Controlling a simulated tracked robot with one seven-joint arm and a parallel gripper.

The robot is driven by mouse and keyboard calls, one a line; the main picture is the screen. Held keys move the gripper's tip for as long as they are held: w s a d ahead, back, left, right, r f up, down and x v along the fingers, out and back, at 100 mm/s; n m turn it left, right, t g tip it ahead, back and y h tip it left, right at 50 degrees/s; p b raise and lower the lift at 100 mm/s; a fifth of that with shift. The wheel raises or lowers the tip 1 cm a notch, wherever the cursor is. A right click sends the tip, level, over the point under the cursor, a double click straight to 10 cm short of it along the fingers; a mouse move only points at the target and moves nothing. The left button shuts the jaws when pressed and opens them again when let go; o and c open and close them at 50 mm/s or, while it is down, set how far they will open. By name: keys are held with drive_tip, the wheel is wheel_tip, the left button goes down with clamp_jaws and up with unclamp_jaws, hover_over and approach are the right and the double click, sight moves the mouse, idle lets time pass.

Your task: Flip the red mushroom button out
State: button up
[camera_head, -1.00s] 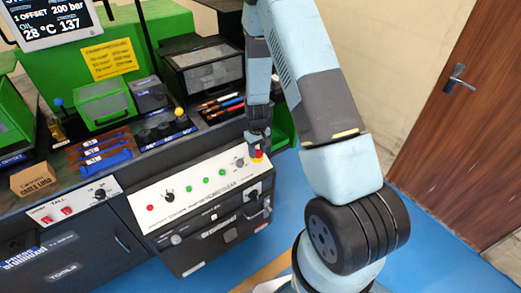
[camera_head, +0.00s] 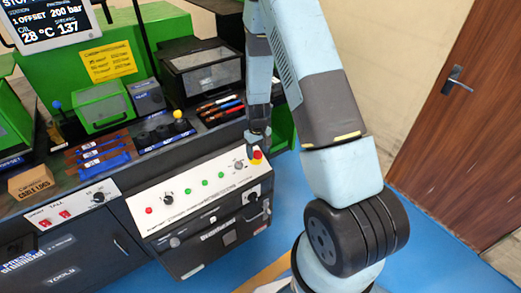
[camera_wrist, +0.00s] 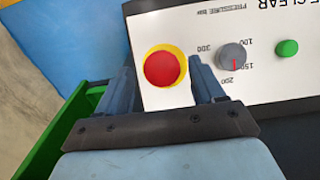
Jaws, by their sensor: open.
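The red mushroom button (camera_wrist: 164,69) sits on a yellow round base at the end of the white control panel (camera_wrist: 210,30). In the head view the button (camera_head: 257,155) is at the panel's upper right corner, just below my gripper (camera_head: 259,140). In the wrist view my gripper (camera_wrist: 164,88) is open, with one dark finger to the left of the button and the other to its lower right. The button lies in the gap between the fingers and looks unheld. Whether a finger touches it, I cannot tell.
A grey pressure knob (camera_wrist: 232,57) stands close to the right finger, with a green button (camera_wrist: 287,48) beyond it.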

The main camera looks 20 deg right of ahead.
wheel_tip(320, 180, up, 14)
drive_tip(key=shift+f, duration=0.15)
idle(0.6)
idle(0.3)
wheel_tip(320, 180, up, 22)
drive_tip(key=m+t, duration=0.2)
drive_tip(key=t, duration=0.1)
hover_over(258, 152)
drive_tip(key=s, duration=1)
drive_tip(key=s+d+r+t, duration=0.1)
drive_tip(key=s+r, duration=0.4)
drive_tip(key=s, duration=0.4)
drive_tip(key=s+d+r+m+t, duration=0.1)
drive_tip(key=s+r, duration=0.5)
drive_tip(key=s, duration=0.4)
drive_tip(key=shift+s+r+m+t, duration=0.2)
drive_tip(key=shift+m+t, duration=0.1)
drive_tip(key=shift+c, duration=0.3)
